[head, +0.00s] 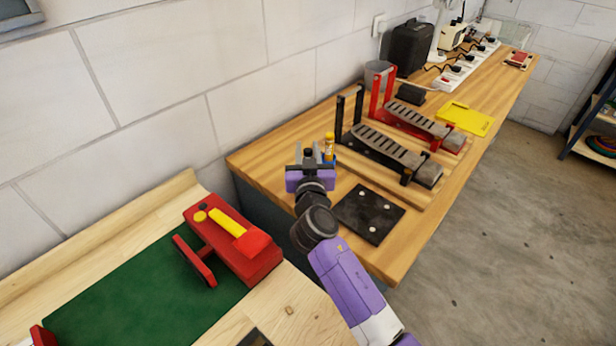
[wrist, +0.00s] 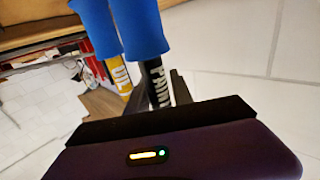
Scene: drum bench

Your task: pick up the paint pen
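The paint pen (wrist: 157,83) is black with white "PAINT" lettering. In the wrist view it sticks out of a blue holder (wrist: 143,30), and the picture is tilted there. The oil pen (wrist: 121,78), yellow with "OIL" lettering, stands beside it in another blue sleeve. It also shows in the head view (head: 329,142), on the wooden bench. My gripper (wrist: 160,92) has its dark fingers on either side of the paint pen and very near it. The fingers look open; contact with the pen cannot be made out. In the head view my gripper (head: 308,156) partly hides the pens and holder.
A black plate (head: 369,213) lies to the right of my gripper. A red toy-like machine (head: 235,245) sits on a green mat (head: 130,305) at the left.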

